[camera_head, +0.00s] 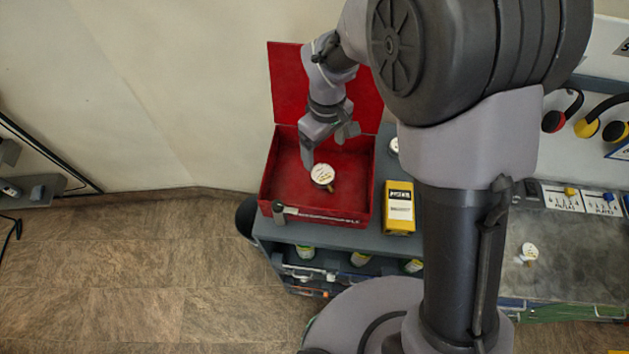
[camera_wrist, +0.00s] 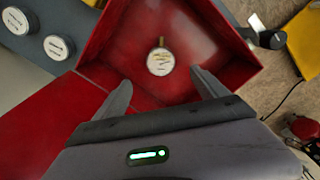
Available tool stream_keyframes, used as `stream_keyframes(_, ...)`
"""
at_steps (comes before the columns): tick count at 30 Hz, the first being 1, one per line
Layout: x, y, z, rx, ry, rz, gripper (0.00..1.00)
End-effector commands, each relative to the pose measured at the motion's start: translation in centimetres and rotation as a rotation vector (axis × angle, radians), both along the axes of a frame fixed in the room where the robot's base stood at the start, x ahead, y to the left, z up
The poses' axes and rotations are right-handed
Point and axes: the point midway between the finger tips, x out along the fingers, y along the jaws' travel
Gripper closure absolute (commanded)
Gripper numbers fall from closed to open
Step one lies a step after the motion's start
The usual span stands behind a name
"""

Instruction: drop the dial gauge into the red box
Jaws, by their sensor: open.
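A dial gauge (camera_head: 322,174) with a white face and a brass stem is inside the open red box (camera_head: 281,170). It also shows in the wrist view (camera_wrist: 160,62), face up within the box walls (camera_wrist: 107,32). I cannot tell for sure whether it rests on the box floor. My gripper (camera_head: 326,149) is over the box, pointing down. In the wrist view my gripper (camera_wrist: 160,80) has its two fingers spread wide, with nothing between them. The gauge appears just beyond the fingertips, apart from both.
The box's red lid (camera_head: 289,80) stands open behind. A yellow meter (camera_head: 399,207) lies right of the box on the grey cart top. Two more gauges (camera_wrist: 15,20) (camera_wrist: 58,47) sit beside the box. Another gauge (camera_head: 529,251) is on the right bench. Floor at left is clear.

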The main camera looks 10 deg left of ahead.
Motion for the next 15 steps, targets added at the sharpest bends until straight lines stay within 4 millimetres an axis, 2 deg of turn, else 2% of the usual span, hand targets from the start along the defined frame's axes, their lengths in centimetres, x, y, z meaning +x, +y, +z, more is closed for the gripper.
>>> stream_keyframes(9,0.2,0.1,9.7,0.003,-0.006,0.000,0.17)
stream_keyframes(15,0.1,0.1,14.5,0.002,-0.003,0.000,0.17)
